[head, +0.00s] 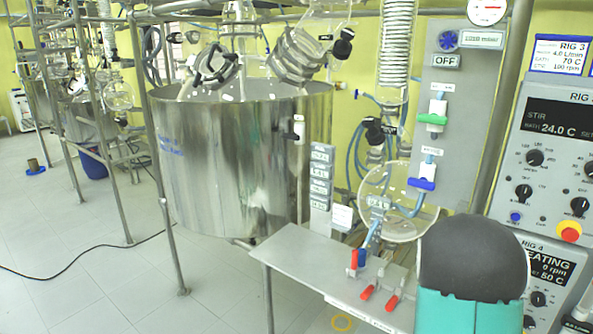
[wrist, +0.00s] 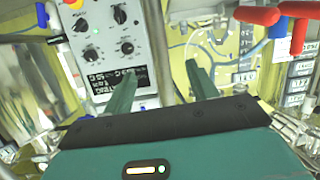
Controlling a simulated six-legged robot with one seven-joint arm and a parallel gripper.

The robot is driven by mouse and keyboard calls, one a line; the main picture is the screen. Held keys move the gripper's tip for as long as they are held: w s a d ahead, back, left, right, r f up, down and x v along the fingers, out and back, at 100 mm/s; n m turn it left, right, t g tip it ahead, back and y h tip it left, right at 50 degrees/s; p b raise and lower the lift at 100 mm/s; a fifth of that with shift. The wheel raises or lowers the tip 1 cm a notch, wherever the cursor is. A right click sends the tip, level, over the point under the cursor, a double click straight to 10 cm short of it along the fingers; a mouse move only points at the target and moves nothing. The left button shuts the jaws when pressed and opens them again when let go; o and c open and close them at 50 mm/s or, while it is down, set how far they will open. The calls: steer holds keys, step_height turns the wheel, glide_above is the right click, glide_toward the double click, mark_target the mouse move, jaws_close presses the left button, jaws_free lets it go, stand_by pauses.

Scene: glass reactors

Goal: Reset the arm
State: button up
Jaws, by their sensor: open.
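My gripper (wrist: 161,80) shows in the wrist view with its two green fingers spread apart. Nothing is between the fingers. Behind them is a grey control panel (wrist: 112,35), seen upside down, with dark knobs and a black display. In the head view, a dark grey and teal part of my arm (head: 473,262) stands at the lower right, in front of the panels. The gripper's fingers do not show in that view.
A grey shelf (head: 300,262) with red-handled valves (head: 367,292) lies just left of my arm. Red handles (wrist: 258,15) also show in the wrist view. A large steel vessel (head: 235,150) stands left of centre. Open tiled floor (head: 85,240) lies at left, crossed by a black cable (head: 75,277).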

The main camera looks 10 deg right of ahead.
steer(key=w+a+r+n+y, duration=0.2)
steer(key=a+r+y, duration=0.3)
steer(key=a, duration=0.5)
steer(key=w+a+r+n+y, duration=0.1)
steer(key=a+r+n+y, duration=0.15)
steer(key=a+r, duration=0.6)
steer(key=s+a+r+n+g+y, duration=0.1)
steer(key=s+a+r+n+g, duration=0.1)
steer(key=s+a, duration=0.5)
steer(key=s+a+r+n+g+y, duration=0.2)
steer(key=s+a+r, duration=0.3)
steer(key=s+a, duration=0.2)
steer(key=shift+s+r+g, duration=0.2)
steer(key=shift+s+g, duration=0.2)
steer(key=shift+s, duration=0.45)
steer(key=shift+c, duration=0.2)
steer(key=c, duration=0.4)
steer(key=shift+c, duration=0.2)
steer(key=shift+d, duration=0.15)
